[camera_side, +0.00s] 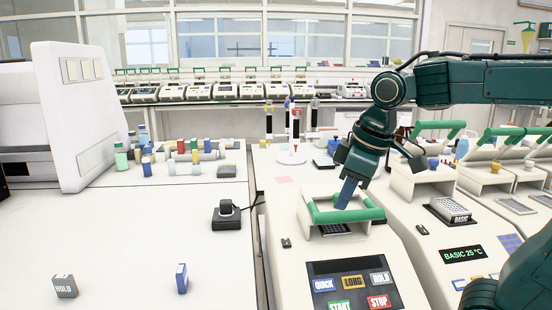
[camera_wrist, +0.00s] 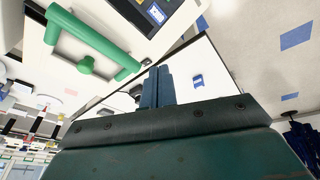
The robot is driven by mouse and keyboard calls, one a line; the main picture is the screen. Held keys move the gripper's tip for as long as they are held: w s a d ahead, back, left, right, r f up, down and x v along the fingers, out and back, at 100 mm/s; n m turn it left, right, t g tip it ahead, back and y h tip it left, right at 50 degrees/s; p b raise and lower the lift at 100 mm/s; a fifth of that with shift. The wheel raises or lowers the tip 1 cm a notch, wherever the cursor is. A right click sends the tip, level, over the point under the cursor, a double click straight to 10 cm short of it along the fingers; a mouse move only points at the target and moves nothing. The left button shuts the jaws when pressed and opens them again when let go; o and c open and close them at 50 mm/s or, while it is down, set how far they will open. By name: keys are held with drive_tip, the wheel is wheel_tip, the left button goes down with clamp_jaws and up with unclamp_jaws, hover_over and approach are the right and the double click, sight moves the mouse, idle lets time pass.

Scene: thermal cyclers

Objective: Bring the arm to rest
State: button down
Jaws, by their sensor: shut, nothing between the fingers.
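My gripper (camera_side: 346,194) is dark teal with blue fingers and points down over the nearest thermal cycler (camera_side: 285,250) in the side view. Its fingers are together with nothing between them. They overlap the cycler's green lid handle (camera_side: 345,215) in that view; I cannot tell whether they touch it. In the wrist view the shut gripper (camera_wrist: 157,72) shows at the centre, and the green handle (camera_wrist: 92,38) is to its upper left, apart from the fingers. The front panel (camera_side: 352,286) has QUICK, LONG, HOLD, START and STOP buttons.
A second cycler (camera_side: 462,228) reading BASIC 25 °C stands close on the right. A black block with a cable (camera_side: 226,216) sits left. Bottles and vials stand behind.

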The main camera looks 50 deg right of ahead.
drive_tip(key=s+a+f+m+t, duration=0.1)
drive_tip(key=s+f+m+t, duration=0.1)
drive_tip(key=s, duration=0.6)
drive_tip(key=shift+s+f+m, duration=0.2)
drive_tip(key=shift+f+m, duration=0.4)
drive_tip(key=shift+f, duration=0.55)
drive_tip(key=shift+a, duration=0.1)
